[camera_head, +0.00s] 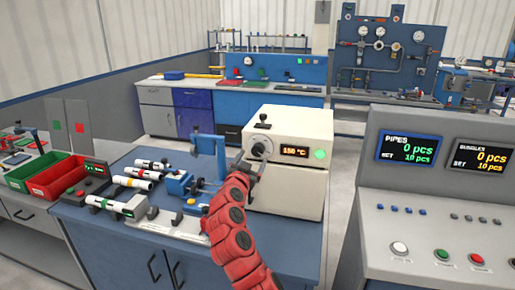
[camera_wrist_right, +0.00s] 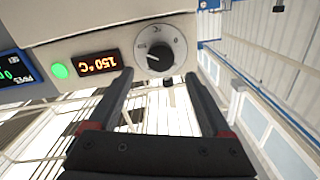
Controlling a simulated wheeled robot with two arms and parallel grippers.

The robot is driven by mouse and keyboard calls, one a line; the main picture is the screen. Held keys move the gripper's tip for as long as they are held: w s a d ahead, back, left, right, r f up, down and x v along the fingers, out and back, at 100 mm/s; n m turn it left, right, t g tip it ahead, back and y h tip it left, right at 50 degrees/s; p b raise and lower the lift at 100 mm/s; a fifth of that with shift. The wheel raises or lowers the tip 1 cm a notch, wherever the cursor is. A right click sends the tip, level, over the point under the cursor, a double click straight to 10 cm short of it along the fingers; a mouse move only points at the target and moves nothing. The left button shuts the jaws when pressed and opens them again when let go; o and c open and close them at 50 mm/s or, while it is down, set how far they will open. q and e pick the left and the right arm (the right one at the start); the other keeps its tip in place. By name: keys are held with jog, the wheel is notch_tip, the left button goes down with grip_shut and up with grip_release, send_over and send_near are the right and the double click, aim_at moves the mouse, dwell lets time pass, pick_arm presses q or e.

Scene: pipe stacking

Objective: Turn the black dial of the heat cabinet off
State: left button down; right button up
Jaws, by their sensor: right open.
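The heat cabinet (camera_head: 316,190) is a cream box on the blue bench, with an orange 150 °C display (camera_head: 295,152) and a lit green light (camera_head: 320,154). Its black dial shows in the right wrist view (camera_wrist_right: 160,57), on a round pale plate with markings; the display shows upside down there (camera_wrist_right: 98,64). My right gripper (camera_head: 250,166), on the red arm, is at the cabinet's front, near the dial. In the right wrist view its two dark fingers (camera_wrist_right: 163,88) are spread and empty, with the dial ahead between them, apparently untouched. My left gripper is not in view.
Left of the cabinet, a blue fixture (camera_head: 180,185) and several pipes (camera_head: 133,182) lie on the bench. Green (camera_head: 32,168) and red (camera_head: 58,178) bins stand further left. A grey console (camera_head: 440,225) with two counters and buttons stands at the right.

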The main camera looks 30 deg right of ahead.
aim_at(257, 150)
jog(key=x, duration=0.5)
jog(key=shift+w+d+p, duration=0.2)
jog(key=shift+d+p, duration=0.1)
jog(key=shift+p, duration=0.1)
jog(key=shift+w+d, duration=0.5)
jog(key=shift+w, duration=0.05)
grip_shut()
